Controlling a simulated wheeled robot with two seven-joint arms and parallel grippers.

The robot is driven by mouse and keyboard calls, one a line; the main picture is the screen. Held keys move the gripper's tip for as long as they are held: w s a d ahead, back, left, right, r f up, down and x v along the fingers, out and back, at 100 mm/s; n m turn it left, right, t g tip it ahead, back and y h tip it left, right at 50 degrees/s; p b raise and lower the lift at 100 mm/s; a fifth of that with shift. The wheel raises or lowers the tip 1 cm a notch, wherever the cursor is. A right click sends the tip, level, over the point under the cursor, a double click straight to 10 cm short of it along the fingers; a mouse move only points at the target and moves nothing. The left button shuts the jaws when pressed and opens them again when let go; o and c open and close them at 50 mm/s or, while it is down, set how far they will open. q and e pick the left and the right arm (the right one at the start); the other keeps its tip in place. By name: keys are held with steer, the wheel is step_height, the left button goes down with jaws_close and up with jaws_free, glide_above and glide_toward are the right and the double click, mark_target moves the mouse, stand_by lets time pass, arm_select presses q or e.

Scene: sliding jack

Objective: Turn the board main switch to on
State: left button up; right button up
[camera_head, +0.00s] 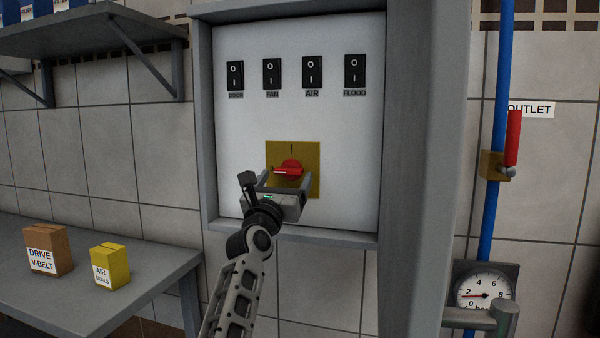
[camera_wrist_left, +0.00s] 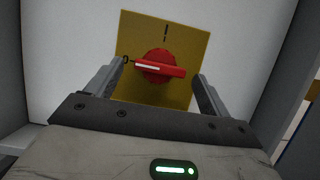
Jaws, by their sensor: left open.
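The main switch is a red rotary knob (camera_head: 290,169) on a yellow plate (camera_head: 309,155) low on the white board. In the left wrist view the red knob (camera_wrist_left: 160,66) has its handle lying about horizontal, with a white line at its left part pointing to the "0" mark. The "I" mark is at the top of the yellow plate (camera_wrist_left: 185,35). My left gripper (camera_head: 287,180) is open in front of the knob. In the left wrist view its fingers (camera_wrist_left: 158,78) stand left and right of the handle; I cannot tell whether they touch it. My right gripper is not in view.
Several black rocker switches, such as FAN (camera_head: 272,73), sit above in a row. The board's grey frame (camera_head: 208,130) juts out around it. A table (camera_head: 165,264) with two boxes stands left. A blue pipe (camera_head: 488,215) with a red-handled valve (camera_head: 512,138) and a gauge (camera_head: 484,292) are right.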

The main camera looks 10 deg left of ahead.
arm_select(q)
steer(key=shift+x, duration=0.95)
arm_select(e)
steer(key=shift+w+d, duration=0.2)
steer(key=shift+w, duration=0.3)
arm_select(q)
steer(key=shift+s, duration=0.1)
steer(key=c, duration=1)
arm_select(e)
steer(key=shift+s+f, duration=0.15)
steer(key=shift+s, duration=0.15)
